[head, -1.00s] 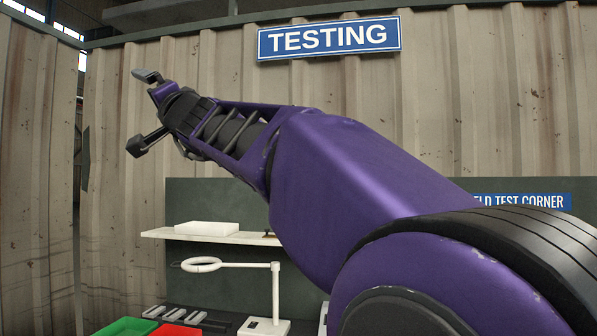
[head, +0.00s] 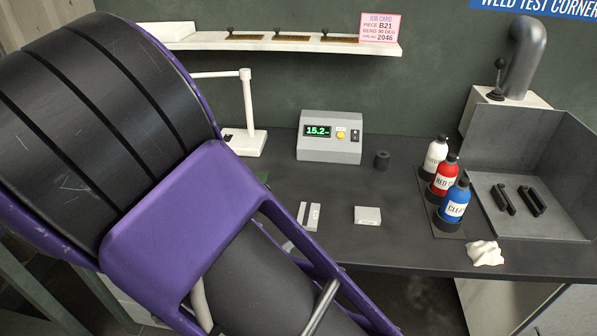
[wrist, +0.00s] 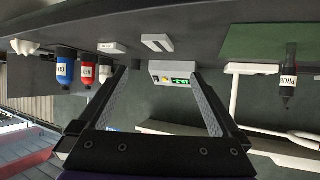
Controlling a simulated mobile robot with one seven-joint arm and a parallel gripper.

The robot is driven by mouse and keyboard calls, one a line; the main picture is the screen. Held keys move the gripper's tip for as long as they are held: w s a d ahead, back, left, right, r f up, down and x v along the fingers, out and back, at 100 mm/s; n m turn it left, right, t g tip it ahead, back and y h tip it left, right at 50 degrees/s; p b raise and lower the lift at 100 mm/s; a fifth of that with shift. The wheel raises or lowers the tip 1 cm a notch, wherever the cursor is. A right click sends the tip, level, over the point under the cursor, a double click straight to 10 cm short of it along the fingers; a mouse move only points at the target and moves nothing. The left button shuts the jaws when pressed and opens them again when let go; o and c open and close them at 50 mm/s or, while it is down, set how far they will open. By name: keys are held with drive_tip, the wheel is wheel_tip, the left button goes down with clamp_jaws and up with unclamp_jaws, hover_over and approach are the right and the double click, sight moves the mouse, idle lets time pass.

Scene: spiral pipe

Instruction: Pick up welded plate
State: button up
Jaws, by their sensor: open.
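A small light-grey plate with a dark line along it (head: 314,218), which looks like the welded plate, lies on the dark bench beside my arm. It also shows near the top of the wrist view (wrist: 158,42), beyond the gap between my fingers. My gripper (wrist: 158,75) is open with nothing between its fingers, apart from the plate. In the head view my gripper is hidden or out of sight behind my own arm.
A plain pale block (head: 367,216) lies right of the plate. A meter box (head: 329,138), a lamp (head: 246,115) and a dark cylinder (head: 382,160) stand behind. Bottles (head: 453,207), a white cloth (head: 485,253) and a grey booth (head: 535,180) are at the right.

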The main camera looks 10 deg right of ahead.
drive_tip(key=b, duration=0.3)
approach(308, 216)
drive_tip(key=shift+w+d+f, duration=0.4)
drive_tip(key=shift+w+f, duration=0.1)
drive_tip(key=shift+f, duration=0.2)
drive_tip(key=shift+r+b+x, duration=0.15)
drive_tip(key=shift+b+x, duration=0.2)
drive_tip(key=shift+x, duration=1.25)
drive_tip(key=shift+r+b+x, duration=0.1)
drive_tip(key=shift+b+x, duration=0.2)
drive_tip(key=shift+x, duration=1.25)
drive_tip(key=shift+w, duration=0.1)
clamp_jaws()
